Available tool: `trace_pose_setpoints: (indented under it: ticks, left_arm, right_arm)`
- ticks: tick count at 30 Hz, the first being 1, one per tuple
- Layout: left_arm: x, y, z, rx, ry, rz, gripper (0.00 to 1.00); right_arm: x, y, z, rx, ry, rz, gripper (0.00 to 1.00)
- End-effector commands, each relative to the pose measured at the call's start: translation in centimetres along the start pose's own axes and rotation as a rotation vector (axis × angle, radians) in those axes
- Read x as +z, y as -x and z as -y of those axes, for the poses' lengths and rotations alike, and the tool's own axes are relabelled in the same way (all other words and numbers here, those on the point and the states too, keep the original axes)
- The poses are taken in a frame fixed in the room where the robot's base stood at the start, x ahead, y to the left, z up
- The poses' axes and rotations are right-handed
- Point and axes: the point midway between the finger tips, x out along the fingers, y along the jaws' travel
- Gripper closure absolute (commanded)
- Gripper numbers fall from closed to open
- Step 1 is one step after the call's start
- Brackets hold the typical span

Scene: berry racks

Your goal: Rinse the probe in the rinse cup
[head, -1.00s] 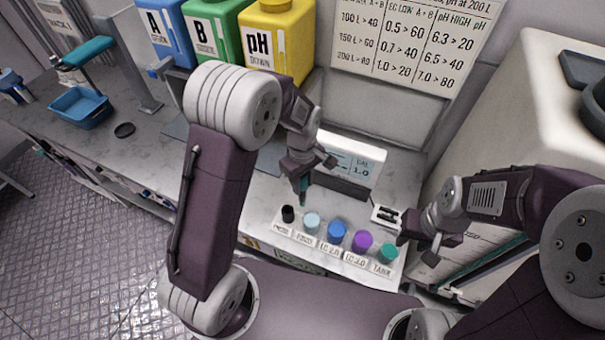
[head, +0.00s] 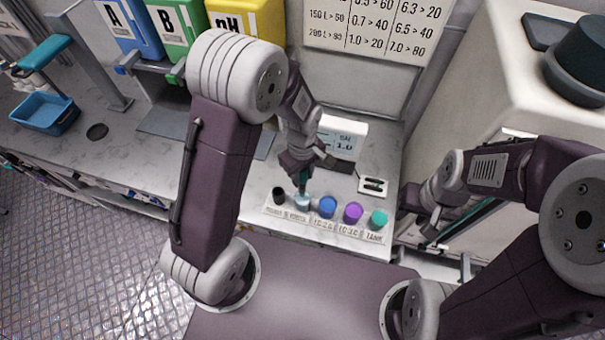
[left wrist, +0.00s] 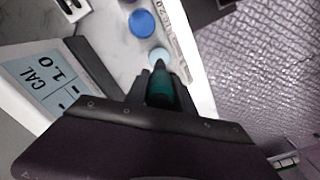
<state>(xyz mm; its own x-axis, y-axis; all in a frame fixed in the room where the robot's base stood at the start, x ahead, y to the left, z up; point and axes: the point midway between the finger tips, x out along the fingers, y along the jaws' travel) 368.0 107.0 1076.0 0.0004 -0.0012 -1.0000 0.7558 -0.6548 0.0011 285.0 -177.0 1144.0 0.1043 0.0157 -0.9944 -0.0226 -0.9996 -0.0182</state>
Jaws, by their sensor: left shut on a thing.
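My left gripper (head: 303,174) is shut on the teal probe (head: 303,186), which points down at the light blue rinse cup (head: 302,204). In the left wrist view the probe (left wrist: 160,90) sits between the fingers, and its dark tip overlaps the near edge of the rinse cup (left wrist: 158,54). I cannot tell how far the tip is inside the cup. The cup is second from the left in a row on a labelled white strip (head: 335,232). My right gripper (head: 420,214) is right of the row, empty, with its fingers apart.
Beside the rinse cup stand a black cup (head: 279,195), a blue cup (head: 327,207), a purple cup (head: 353,212) and a teal cup (head: 378,219). The meter (head: 343,137) reading CAL 1.0 stands behind.

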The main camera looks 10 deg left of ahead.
Motion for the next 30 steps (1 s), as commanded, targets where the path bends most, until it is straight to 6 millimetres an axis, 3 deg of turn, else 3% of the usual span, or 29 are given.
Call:
trace_pose_setpoints:
  ticks: [3, 15, 30]
  left_arm:
    - [0.0, -2.0, 0.0, 0.0, 0.0, 0.0, 1.0]
    - [0.0, -6.1, 0.0, -0.001, 0.0, 0.0, 1.0]
    - [0.0, -6.6, 0.0, 0.0, 0.0, 0.0, 1.0]
  right_arm:
    - [0.2, -1.9, 0.0, 0.0, 0.0, 0.0, 0.64]
    - [0.5, -4.9, -0.1, 0.0, 0.0, 0.0, 0.64]
    - [0.5, -5.2, -0.1, 0.0, 0.0, 0.0, 0.64]
